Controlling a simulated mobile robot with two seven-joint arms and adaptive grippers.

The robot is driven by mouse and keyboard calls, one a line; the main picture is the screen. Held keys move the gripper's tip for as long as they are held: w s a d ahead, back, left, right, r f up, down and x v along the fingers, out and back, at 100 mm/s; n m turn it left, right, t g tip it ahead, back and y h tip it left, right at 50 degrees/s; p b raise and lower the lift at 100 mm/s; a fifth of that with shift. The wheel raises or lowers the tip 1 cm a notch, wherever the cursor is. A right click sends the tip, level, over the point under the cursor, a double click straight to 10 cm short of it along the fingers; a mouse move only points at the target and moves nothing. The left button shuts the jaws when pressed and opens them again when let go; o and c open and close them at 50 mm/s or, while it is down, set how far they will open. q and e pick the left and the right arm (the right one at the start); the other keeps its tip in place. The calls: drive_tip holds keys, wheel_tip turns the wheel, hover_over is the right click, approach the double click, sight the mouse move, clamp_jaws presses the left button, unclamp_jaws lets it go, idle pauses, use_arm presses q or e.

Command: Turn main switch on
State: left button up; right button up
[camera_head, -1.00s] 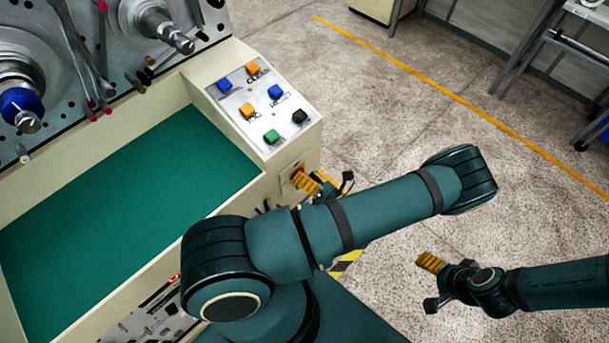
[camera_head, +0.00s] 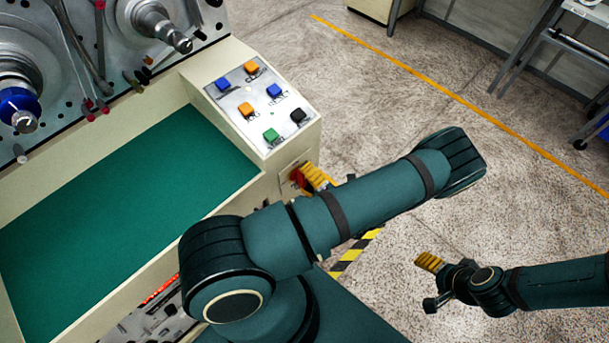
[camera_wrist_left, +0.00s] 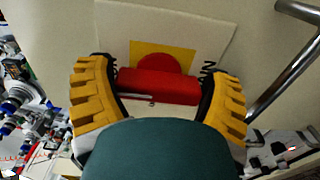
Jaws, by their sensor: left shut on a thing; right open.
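The main switch, a red knob on a yellow plate, is on the machine's cream side. In the head view only a bit of its red (camera_head: 297,178) shows beside my yellow finger. In the left wrist view the red knob (camera_wrist_left: 158,86) lies crosswise between my fingers, with dark lettering partly hidden on both sides. My left gripper (camera_head: 315,177) is shut on the knob; its two yellow fingers (camera_wrist_left: 160,95) also show in the left wrist view. My right gripper (camera_head: 430,283) is open and empty, above the floor at the lower right.
A button panel (camera_head: 257,100) with coloured buttons tops the machine's corner above the switch. A green tray surface (camera_head: 130,200) lies left of it. A metal rail (camera_wrist_left: 285,85) runs right of the switch in the wrist view. Floor on the right is mostly clear.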

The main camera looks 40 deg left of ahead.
idle(0.4)
use_arm(q)
drive_tip(key=o, duration=1)
drive_tip(key=shift+c, duration=0.2)
drive_tip(key=shift+d, duration=0.1)
drive_tip(key=s+d, duration=0.1)
drive_tip(key=d, duration=1)
drive_tip(key=shift+d, duration=0.4)
